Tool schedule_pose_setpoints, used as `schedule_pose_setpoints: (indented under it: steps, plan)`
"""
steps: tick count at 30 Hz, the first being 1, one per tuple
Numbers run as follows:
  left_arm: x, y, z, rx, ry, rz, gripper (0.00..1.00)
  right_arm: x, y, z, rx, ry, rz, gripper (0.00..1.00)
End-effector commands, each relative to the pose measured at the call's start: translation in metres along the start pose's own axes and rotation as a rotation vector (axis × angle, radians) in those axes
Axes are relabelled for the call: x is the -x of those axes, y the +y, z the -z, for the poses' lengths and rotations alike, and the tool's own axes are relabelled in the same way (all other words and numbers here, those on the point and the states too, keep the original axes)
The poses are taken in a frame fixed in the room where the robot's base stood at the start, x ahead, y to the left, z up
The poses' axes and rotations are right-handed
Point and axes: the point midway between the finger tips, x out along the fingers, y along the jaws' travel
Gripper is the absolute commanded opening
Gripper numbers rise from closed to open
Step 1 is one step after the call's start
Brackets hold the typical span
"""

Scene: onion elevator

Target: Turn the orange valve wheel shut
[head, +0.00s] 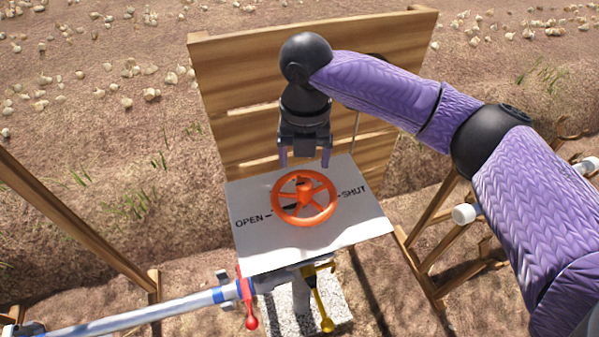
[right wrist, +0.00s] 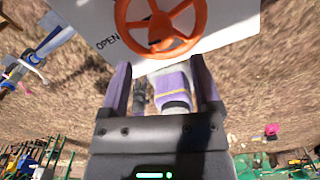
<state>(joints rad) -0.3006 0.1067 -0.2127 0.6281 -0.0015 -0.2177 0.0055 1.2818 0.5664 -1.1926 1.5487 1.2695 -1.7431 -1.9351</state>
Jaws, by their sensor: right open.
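The orange valve wheel (head: 304,199) is a spoked ring over a tilted white plate (head: 270,247). The plate reads OPEN at the left and SHUT at the right. A dark pointer shows partly through the spokes on the OPEN side. My right gripper (head: 305,162) hangs above the far edge of the wheel, jaws apart, with nothing between them. In the right wrist view the wheel (right wrist: 160,22) lies beyond the open fingers (right wrist: 160,75), apart from them. My left gripper is not in view.
A slatted wooden board (head: 225,95) stands behind the plate, close to my right gripper. A pipe (head: 150,315) with a red lever (head: 247,300) and a yellow lever (head: 320,300) runs below the plate. Wooden posts stand left and right. Pale bulbs are scattered on the soil beyond.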

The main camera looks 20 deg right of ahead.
Motion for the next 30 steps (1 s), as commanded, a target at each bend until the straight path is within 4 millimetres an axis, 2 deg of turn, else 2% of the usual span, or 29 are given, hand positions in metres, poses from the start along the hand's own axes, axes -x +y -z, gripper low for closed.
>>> schedule_pose_setpoints:
  steps: [1, 3, 9, 13, 20, 30]
  plan:
    - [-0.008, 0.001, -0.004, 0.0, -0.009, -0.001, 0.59, -0.018, -0.001, 0.0, -0.001, 0.005, 0.003, 0.81]
    - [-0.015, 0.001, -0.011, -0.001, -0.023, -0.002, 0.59, -0.036, -0.001, 0.0, -0.002, 0.005, 0.003, 0.81]
    - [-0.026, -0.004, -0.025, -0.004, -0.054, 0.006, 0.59, -0.074, 0.0, 0.0, -0.003, 0.002, 0.001, 0.81]
    - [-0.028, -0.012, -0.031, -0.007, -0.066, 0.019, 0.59, -0.082, 0.0, 0.0, -0.002, 0.001, 0.001, 0.81]
    - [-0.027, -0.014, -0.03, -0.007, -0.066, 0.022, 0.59, -0.081, 0.0, 0.0, -0.003, 0.0, 0.0, 0.81]
    - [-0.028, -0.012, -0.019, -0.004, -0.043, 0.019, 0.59, -0.081, 0.0, 0.0, -0.003, -0.001, 0.0, 0.09]
